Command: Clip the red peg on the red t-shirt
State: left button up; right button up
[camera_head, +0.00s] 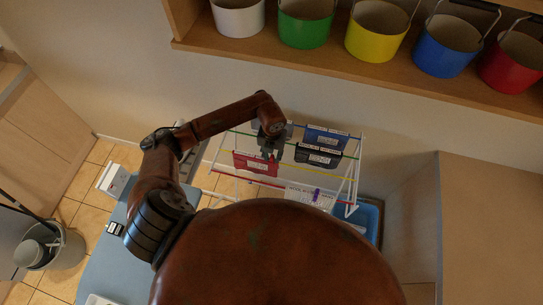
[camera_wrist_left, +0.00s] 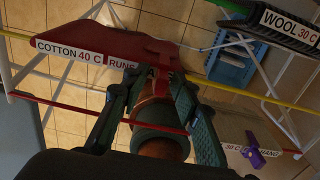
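My left gripper (camera_head: 270,151) points down at the shirt's right end. Its fingers (camera_wrist_left: 160,78) are drawn close together around a small red piece (camera_head: 271,157), which looks like the red peg. In the left wrist view that piece blends with the shirt's red, so I cannot tell whether it touches the cloth. My right gripper is not in view.
A blue cloth (camera_head: 327,138), a black cloth (camera_head: 318,156) and a white one with a purple peg (camera_head: 316,194) hang nearby. A blue basket (camera_head: 368,218) stands at the rack's right. Coloured buckets line the shelf (camera_head: 350,70) above. A grey bucket (camera_head: 38,252) stands at left.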

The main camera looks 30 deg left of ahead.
aim_at(272, 156)
pick_arm(q)
notch_tip(272, 156, up, 12)
dwell(0.4)
